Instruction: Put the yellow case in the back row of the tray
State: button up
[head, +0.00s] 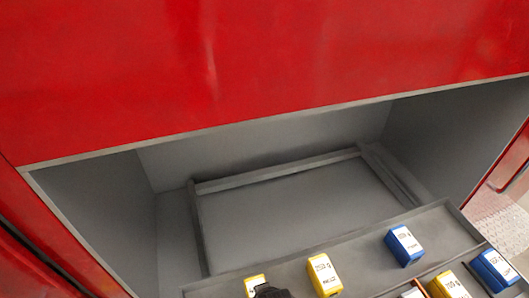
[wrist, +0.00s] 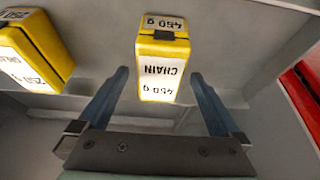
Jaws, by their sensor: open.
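A yellow case (wrist: 162,60) labelled "450 g CHAIN" stands ahead of my gripper (wrist: 160,78) in the wrist view. My gripper is open, with one blue-grey finger on each side of the case's near end, and it grips nothing. In the head view a yellow case (head: 254,281) at the bottom edge is partly covered by the dark tip of my gripper (head: 270,291). A second yellow case (head: 324,275) stands to its right in the same row; a yellow case also shows at the left of the wrist view (wrist: 35,50). The grey tray (head: 350,262) is cut off by the bottom edge.
A blue case (head: 403,245) stands farther right on the tray. Another yellow case (head: 450,286) and a blue case (head: 495,268) stand at the lower right. Behind the tray is an open grey compartment (head: 290,212) under a large red panel (head: 260,70).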

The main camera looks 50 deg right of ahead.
jog(key=v, duration=0.7)
jog(key=shift+r, duration=0.2)
dwell(0.4)
